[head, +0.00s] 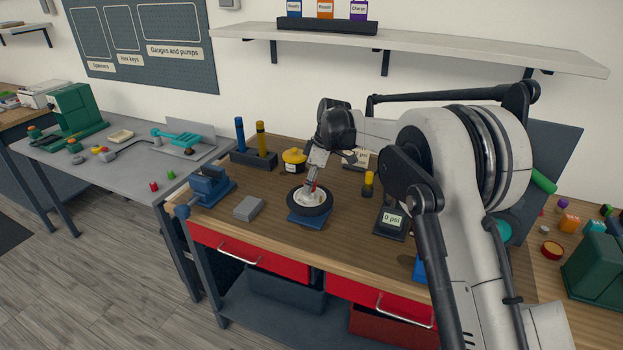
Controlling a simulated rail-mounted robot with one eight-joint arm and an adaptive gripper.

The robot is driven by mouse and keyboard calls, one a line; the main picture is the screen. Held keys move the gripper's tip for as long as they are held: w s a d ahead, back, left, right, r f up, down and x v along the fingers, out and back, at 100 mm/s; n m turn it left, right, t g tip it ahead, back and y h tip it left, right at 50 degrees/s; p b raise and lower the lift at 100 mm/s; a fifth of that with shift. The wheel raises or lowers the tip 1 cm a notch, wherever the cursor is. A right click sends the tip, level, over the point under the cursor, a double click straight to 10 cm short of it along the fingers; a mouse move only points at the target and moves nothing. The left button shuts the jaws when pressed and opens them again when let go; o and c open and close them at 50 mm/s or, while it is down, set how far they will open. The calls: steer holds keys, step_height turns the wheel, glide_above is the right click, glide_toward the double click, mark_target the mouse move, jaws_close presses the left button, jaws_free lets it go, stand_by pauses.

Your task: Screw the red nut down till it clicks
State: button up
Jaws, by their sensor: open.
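A small wheel (296,207) with a black tyre and a pale hub lies flat on a blue base on the wooden bench. My gripper (312,188) points down at the hub, with its fingertips close over the wheel's middle. It is open. A small patch of red shows between or just behind the fingertips at the hub. It may be the red nut, but it is too small and covered to tell how it sits or whether the fingers touch it. Another small red piece (153,186) stands on the grey table at the left, beside a green one (171,174).
A blue vise (211,186) and a grey block (249,208) are left of the wheel. A yellow pot (294,160) and a rack (254,159) stand behind it. A gauge reading 0 psi (391,222) is to the right. My arm covers much of the bench's right side.

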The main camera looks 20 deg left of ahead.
steer(key=c, duration=1.2)
steer(key=m+t+b, duration=0.1)
steer(key=m+b, duration=0.1)
steer(key=m, duration=0.2)
steer(key=shift+m, duration=0.4)
steer(key=m+t, duration=0.1)
steer(key=m, duration=0.2)
steer(key=m+h+b, duration=0.1)
steer(key=m, duration=0.1)
steer(key=shift+m+t+b, duration=0.3)
steer(key=shift+m+t, duration=0.1)
steer(key=m+h+b, duration=0.1)
steer(key=m, duration=0.4)
steer(key=shift+m+t, duration=0.4)
steer(key=m+h, duration=0.2)
steer(key=m, duration=0.3)
steer(key=o, duration=1.2)
steer(key=shift+r, duration=0.1)
